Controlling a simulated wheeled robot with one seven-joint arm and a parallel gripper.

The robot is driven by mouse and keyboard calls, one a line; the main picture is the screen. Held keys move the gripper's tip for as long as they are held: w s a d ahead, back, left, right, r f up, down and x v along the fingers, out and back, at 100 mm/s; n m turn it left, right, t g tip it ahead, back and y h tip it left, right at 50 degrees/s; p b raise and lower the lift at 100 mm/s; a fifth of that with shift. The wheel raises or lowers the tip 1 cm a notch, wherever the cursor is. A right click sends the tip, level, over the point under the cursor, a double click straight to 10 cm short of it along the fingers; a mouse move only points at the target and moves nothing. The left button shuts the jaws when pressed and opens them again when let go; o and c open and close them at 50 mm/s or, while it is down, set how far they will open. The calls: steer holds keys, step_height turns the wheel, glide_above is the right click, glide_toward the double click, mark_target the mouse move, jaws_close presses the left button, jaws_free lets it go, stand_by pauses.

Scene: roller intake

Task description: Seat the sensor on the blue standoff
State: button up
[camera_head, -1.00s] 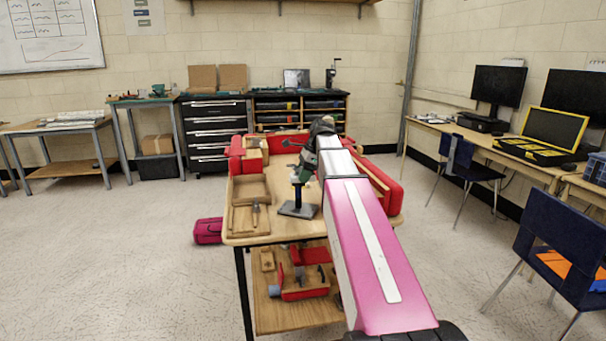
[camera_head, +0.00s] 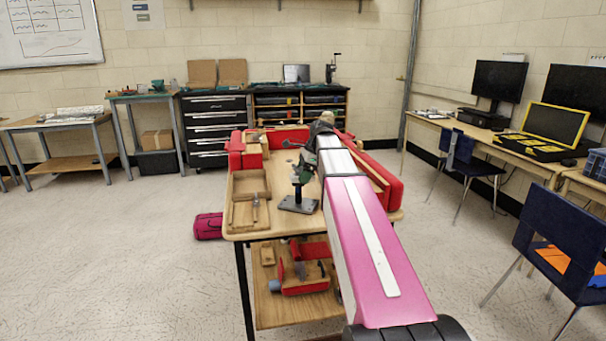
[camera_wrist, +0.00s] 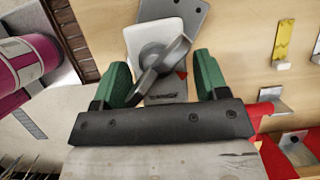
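The standoff (camera_head: 298,203) stands upright on its dark base plate on the wooden bench. Its post shows small and dark in the head view. My gripper (camera_wrist: 163,85) has two green fingers spread apart, with visible gaps between them and what lies between. Between them is a pale, flat-faced sensor (camera_wrist: 135,38) with a grey round boss and a grey angled arm. A grey plate with holes, likely the standoff's base (camera_wrist: 190,12), shows beyond it. The sensor appears over the standoff; whether it touches the post is hidden. My gripper's green part (camera_head: 303,169) is at the post top in the head view.
A wooden tray (camera_head: 232,216) with a tool lies left of the standoff. Red padded blocks (camera_head: 236,150) line the bench's far left, and a long red one (camera_head: 386,180) lines its right. A yellow hook piece (camera_wrist: 284,42) shows at the wrist view's right.

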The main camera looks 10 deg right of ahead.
steer(key=shift+o, duration=0.7)
